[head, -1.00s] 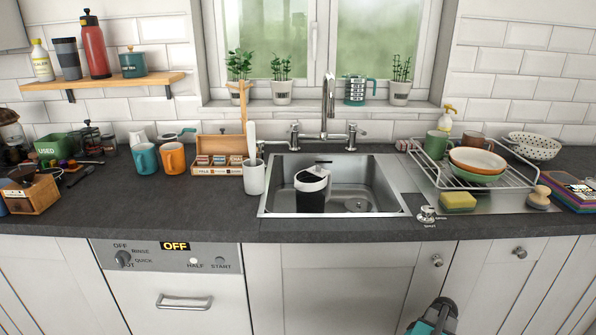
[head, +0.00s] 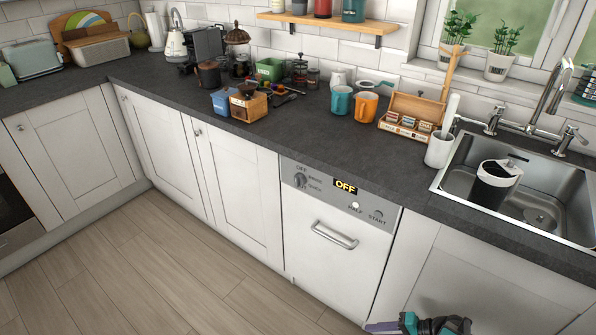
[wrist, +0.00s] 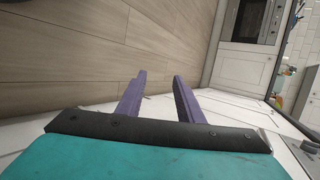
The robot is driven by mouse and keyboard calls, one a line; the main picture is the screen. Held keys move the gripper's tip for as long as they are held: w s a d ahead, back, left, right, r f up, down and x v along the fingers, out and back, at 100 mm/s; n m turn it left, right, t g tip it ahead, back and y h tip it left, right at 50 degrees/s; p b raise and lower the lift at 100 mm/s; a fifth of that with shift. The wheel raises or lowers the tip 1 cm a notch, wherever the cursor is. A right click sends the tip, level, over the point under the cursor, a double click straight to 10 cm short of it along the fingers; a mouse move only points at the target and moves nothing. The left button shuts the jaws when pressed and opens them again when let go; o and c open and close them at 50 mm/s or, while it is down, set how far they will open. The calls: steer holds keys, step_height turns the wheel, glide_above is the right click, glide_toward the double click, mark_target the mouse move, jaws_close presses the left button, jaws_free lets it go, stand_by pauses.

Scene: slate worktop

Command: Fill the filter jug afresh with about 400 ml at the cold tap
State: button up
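The filter jug (head: 489,188), dark-bodied with a white top, stands in the left part of the steel sink (head: 548,225). The tap spout (head: 550,98) rises behind the sink between two handles, a left one (head: 493,121) and a right one (head: 571,141). I cannot tell which is cold, and I see no water running. My gripper (wrist: 159,76) is open and empty in the wrist view, its purple fingers apart over the floor. In the head view it is low at the bottom edge, in front of the cabinets, well away from the jug.
A white pot with a utensil (head: 440,149) stands at the sink's left edge. Left of it are an open tea box (head: 408,129), an orange mug (head: 366,107) and a teal mug (head: 340,100). The dishwasher (head: 335,240) is shut. The floor (head: 130,275) is clear.

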steer(key=s+a+f+n+g+h+p, duration=0.1)
steer(key=s+a+f+n+g+h, duration=0.1)
steer(key=s+a+n+g+h, duration=0.1)
steer(key=s+a+f+n+g+h+p, duration=0.2)
steer(key=s+a+g+h, duration=0.4)
steer(key=s+a, duration=0.3)
steer(key=shift+s+a+f+n+g+h, duration=0.35)
steer(key=shift+s+n+h, duration=0.15)
steer(key=shift+s+h, duration=0.1)
steer(key=c, duration=0.8)
jaws_close()
